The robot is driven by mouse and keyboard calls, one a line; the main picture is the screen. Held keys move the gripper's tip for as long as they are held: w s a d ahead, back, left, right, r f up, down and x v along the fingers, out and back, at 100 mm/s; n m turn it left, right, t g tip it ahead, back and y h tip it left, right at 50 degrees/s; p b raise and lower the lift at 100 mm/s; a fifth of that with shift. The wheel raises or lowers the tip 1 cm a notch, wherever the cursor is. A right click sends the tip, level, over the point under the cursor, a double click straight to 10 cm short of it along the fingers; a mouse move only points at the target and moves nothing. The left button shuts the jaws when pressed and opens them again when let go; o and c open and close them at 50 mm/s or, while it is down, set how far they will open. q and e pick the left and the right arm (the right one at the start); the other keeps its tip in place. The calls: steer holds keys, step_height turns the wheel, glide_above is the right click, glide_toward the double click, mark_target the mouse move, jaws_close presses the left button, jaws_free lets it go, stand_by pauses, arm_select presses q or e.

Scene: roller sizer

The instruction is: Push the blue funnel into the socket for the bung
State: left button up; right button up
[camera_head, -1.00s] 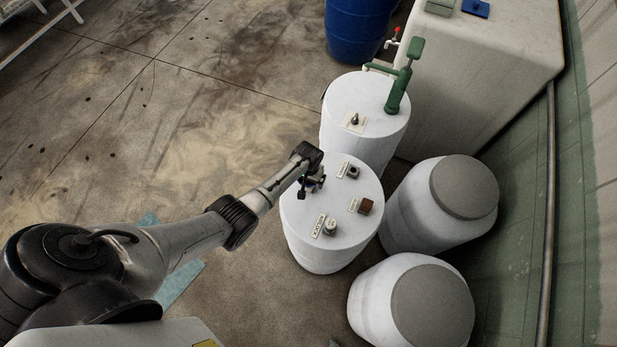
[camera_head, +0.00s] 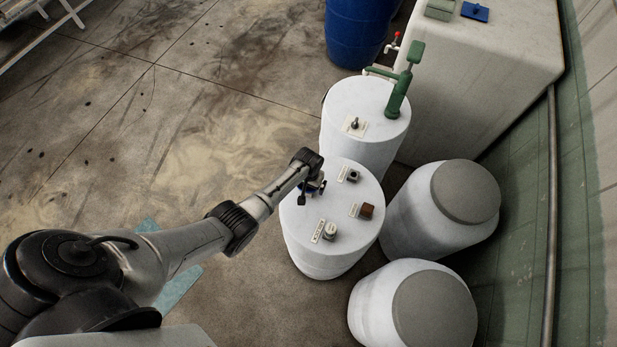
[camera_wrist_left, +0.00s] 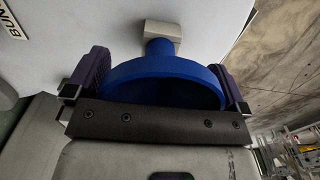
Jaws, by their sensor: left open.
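The blue funnel (camera_wrist_left: 165,80) lies between my left gripper's fingers (camera_wrist_left: 158,85) in the left wrist view, its wide rim toward the palm. Its narrow end meets a beige socket block (camera_wrist_left: 163,32) on the white drum top; I cannot tell how deep it sits. The fingers are open, one on each side of the rim. In the head view my left gripper (camera_head: 312,190) is over the left part of the front white drum (camera_head: 340,265) and mostly hides the funnel. A label reading "BUN" (camera_wrist_left: 12,22) shows at the wrist view's edge. My right gripper is not in view.
The drum top also carries a holed block (camera_head: 353,176), a brown block (camera_head: 366,211) and a pale round piece (camera_head: 330,231), with labels. Behind stands a drum with a green pump (camera_head: 398,95). Two grey-lidded drums (camera_head: 465,190) (camera_head: 435,310) stand right. Floor at left is open.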

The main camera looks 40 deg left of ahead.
arm_select(q)
step_height(320, 180, up, 13)
steer(key=shift+r+p, duration=0.1)
steer(key=shift+p, duration=0.6)
steer(key=shift+r, duration=0.15)
